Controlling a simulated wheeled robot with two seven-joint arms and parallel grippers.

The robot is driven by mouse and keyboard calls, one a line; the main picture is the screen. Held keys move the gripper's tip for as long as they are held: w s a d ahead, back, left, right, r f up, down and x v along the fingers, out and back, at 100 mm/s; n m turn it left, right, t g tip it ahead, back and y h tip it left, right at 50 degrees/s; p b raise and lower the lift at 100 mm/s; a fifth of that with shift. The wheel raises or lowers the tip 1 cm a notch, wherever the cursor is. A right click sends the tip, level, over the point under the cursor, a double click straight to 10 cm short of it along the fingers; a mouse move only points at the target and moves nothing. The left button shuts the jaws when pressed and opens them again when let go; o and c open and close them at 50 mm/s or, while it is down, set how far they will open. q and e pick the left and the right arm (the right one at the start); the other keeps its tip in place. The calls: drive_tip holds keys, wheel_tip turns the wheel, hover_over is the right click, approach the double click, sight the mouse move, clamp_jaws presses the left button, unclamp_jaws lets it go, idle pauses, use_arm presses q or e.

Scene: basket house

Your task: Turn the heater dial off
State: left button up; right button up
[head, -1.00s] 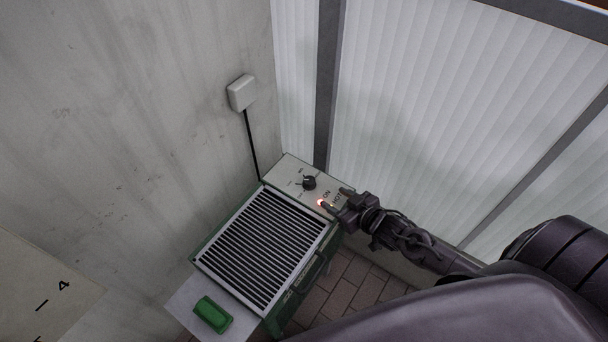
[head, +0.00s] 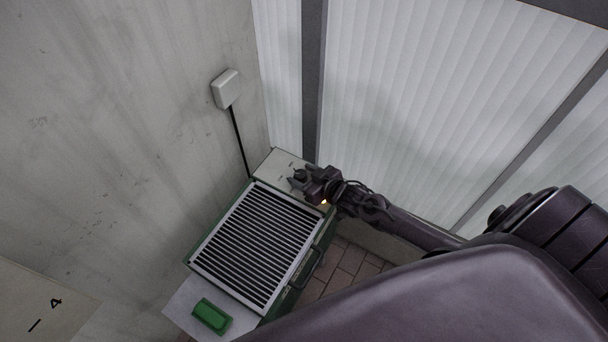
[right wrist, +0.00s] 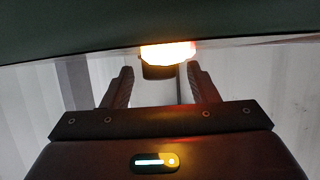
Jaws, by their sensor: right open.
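The heater (head: 258,246) stands in the corner, with a dark slatted grille, green sides and a pale control panel (head: 282,162) at its far end. My right gripper (head: 300,176) is over this panel and covers most of the dial and its markings in the head view. In the right wrist view, the right gripper (right wrist: 159,69) is open, with a finger on each side of a dark knob that looks like the dial (right wrist: 158,73). Contact cannot be told. An orange-glowing lamp (right wrist: 168,52) shows close by the dial. The dial's setting is hidden. My left gripper is not in view.
A green block-like part (head: 211,316) sits on the heater's near pale end. A white wall box (head: 226,89) with a black cable is on the grey wall at left. Ribbed white panels (head: 430,90) rise close behind the gripper. Brick-tiled floor shows right of the heater.

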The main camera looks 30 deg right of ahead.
drive_tip(key=c, duration=1)
